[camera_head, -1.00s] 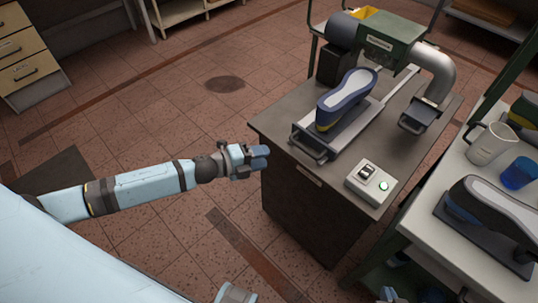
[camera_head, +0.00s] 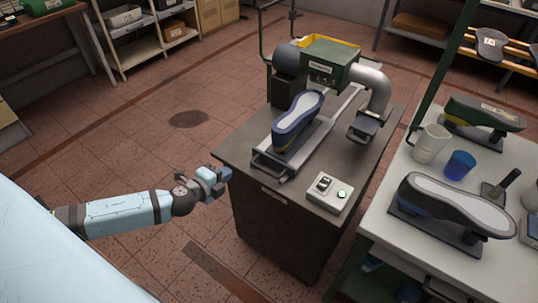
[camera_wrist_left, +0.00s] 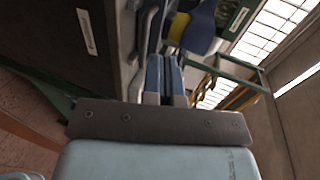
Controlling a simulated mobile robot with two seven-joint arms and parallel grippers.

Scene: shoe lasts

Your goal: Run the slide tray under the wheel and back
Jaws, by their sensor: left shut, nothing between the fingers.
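The slide tray (camera_head: 316,140) lies on the dark machine bench and carries a blue shoe last (camera_head: 296,122) with a pale grey sole facing up. Its pull handle (camera_head: 274,168) is at the near end, towards my left gripper. The wheel machine, with a green housing (camera_head: 330,62) and a grey duct, stands behind the tray; the wheel itself I cannot make out. My left gripper (camera_head: 222,176) is shut and empty, off the bench's left corner and apart from the handle. The left wrist view shows its closed fingers (camera_wrist_left: 165,78) with the bench side at left. My right gripper is not in view.
On the right, a pale table (camera_head: 420,218) holds another last (camera_head: 455,205), a white jug (camera_head: 431,144) and a blue cup (camera_head: 460,165). Floor left of the bench is clear.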

